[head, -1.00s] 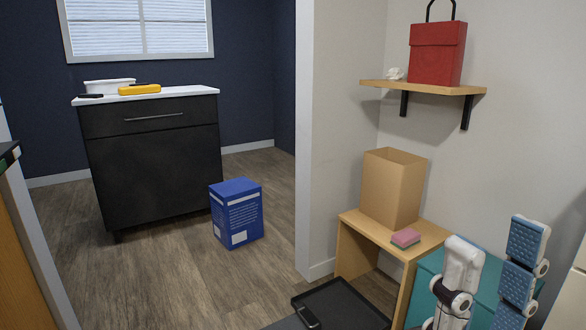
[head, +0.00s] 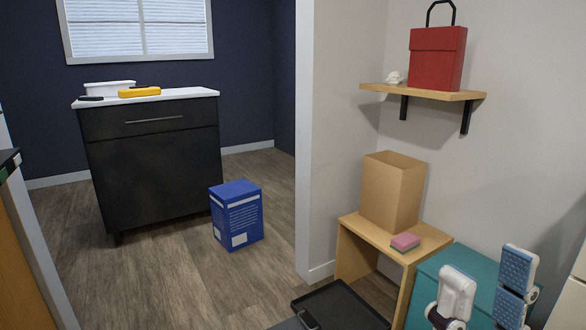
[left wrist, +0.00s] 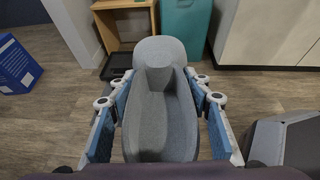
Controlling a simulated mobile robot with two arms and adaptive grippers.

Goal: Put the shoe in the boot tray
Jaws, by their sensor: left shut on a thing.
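The grey shoe (left wrist: 160,95) fills the middle of the left wrist view, between the blue-padded fingers of my left gripper (left wrist: 160,112), which is shut on it. The black boot tray (head: 345,303) lies on the floor at the bottom of the head view, cut off by the frame's edge. A dark tray edge (left wrist: 118,62) also shows beyond the shoe in the left wrist view. My right gripper (head: 487,290) is at the head view's lower right, its fingers apart and empty, in front of a teal box. My left gripper is not seen in the head view.
A wooden bench (head: 372,231) beside the tray bears an open cardboard box (head: 391,192) and a pink sponge (head: 405,241). The teal box (head: 440,268) stands right of it. A blue box (head: 237,215) stands on the floor near a black cabinet (head: 155,165). Floor between is clear.

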